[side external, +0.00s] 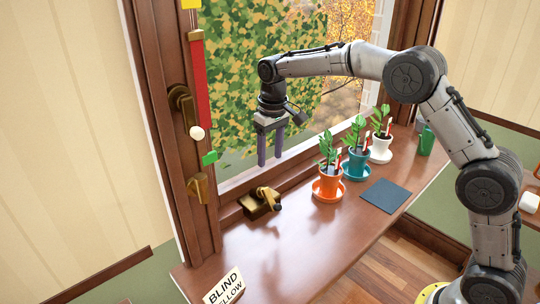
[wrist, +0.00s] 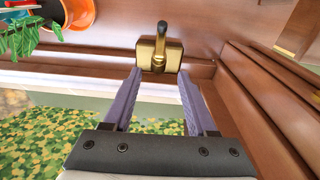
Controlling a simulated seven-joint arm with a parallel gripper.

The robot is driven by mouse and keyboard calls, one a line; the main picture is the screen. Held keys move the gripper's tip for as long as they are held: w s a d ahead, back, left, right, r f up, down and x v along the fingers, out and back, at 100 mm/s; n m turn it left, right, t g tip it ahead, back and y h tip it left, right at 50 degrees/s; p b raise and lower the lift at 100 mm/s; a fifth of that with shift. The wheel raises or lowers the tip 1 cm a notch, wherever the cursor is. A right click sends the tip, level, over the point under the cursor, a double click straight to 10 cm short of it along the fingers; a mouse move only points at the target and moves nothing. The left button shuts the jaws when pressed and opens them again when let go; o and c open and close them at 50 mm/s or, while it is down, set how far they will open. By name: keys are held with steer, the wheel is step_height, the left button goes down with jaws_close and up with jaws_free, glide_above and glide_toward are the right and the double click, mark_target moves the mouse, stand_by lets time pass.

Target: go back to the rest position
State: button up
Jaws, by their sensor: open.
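My gripper (side external: 270,148) is in the air in front of the window, above the sill, with its two purple fingers pointing down. It is open and empty. In the wrist view the fingers (wrist: 158,95) are spread apart, with nothing between them. A brass latch (side external: 260,203) with a dark-tipped handle sits on the sill's back edge, below my gripper and apart from it. It also shows in the wrist view (wrist: 158,52), beyond the fingertips.
Potted plants stand to the right on saucers: an orange pot (side external: 329,186), a blue pot (side external: 356,164) and a white pot (side external: 380,150). A dark mat (side external: 385,195) and a green cup (side external: 426,141) lie further right. A "BLIND" sign (side external: 224,287) stands front left. A red strip (side external: 201,85) hangs on the left frame.

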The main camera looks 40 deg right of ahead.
steer(key=s+d+r+t, duration=0.1)
steer(key=s+r, duration=0.2)
steer(key=r, duration=0.3)
steer(key=s+r+t, duration=0.1)
steer(key=s+r, duration=0.2)
steer(key=r, duration=0.3)
steer(key=s+d+r+t, duration=0.15)
steer(key=s+r, duration=0.35)
steer(key=s, duration=0.5)
steer(key=s+f+t, duration=0.2)
steer(key=s+f, duration=0.1)
steer(key=s, duration=1.1)
steer(key=s+f, duration=0.6)
steer(key=f, duration=0.1)
steer(key=shift+d+f+g, duration=0.2)
steer(key=shift+f+g, duration=0.15)
steer(key=shift+f, duration=0.05)
